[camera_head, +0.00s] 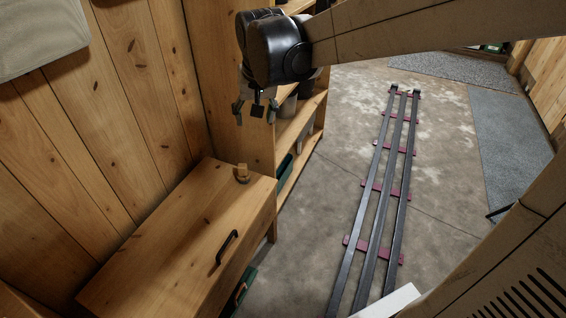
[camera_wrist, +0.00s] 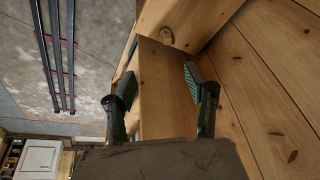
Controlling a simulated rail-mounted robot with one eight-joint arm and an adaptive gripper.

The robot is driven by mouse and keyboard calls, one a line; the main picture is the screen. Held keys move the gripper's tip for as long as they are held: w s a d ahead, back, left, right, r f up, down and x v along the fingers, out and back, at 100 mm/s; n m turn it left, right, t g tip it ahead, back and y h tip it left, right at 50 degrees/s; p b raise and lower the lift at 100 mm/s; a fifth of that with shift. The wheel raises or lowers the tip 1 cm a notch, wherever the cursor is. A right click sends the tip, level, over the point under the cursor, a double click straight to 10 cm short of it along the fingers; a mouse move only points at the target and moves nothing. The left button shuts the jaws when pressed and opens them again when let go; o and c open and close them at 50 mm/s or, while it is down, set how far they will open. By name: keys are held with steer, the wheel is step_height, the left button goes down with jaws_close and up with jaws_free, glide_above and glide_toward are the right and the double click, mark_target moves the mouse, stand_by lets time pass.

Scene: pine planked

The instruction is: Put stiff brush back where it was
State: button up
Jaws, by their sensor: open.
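My gripper (camera_head: 256,108) is open and empty, well above the cabinet and in front of the wooden shelf. In the wrist view, the wooden shelf panel (camera_wrist: 165,95) shows between the open fingers, with nothing held.
The wooden cabinet (camera_head: 165,245) has a dark handle and a mostly bare top. The tall open shelf (camera_head: 300,125) stands beyond it with dark containers inside. Plank walls close off the left. Dark rails (camera_head: 380,190) run across the concrete floor at right.

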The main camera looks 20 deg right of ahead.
steer(key=s+f+n+t, duration=0.1)
steer(key=s+n+t, duration=0.1)
steer(key=s, duration=1.9)
steer(key=shift+s+t, duration=0.3)
steer(key=shift+t, duration=0.3)
steer(key=shift+f, duration=0.1)
step_height(320, 180, up, 9)
steer(key=p, duration=0.9)
steer(key=shift+f, duration=0.1)
